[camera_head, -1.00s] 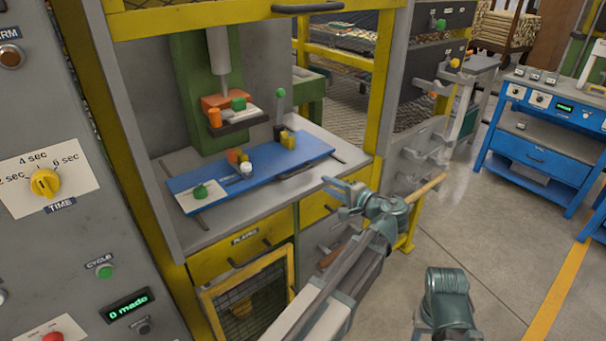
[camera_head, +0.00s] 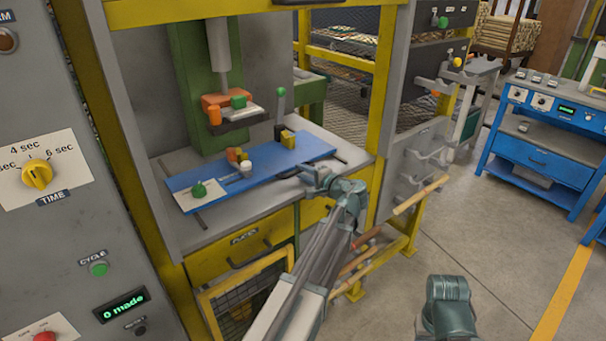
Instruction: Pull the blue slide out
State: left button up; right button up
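The blue slide (camera_head: 225,186) is a flat blue plate lying on the grey bed of the yellow-framed press. A dark handle on its front edge is partly hidden by my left gripper (camera_head: 306,178). My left gripper is at that handle, at the slide's front right. Its fingers are too small and overlapped to tell whether they are open or shut on the handle.
The press head (camera_head: 227,103) hangs above the rear of the slide. The yellow post (camera_head: 384,100) stands right of the opening. A control panel (camera_head: 60,200) fills the left. Open floor lies right.

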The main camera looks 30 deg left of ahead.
pick_arm(q)
grip_shut()
dwell(1.4)
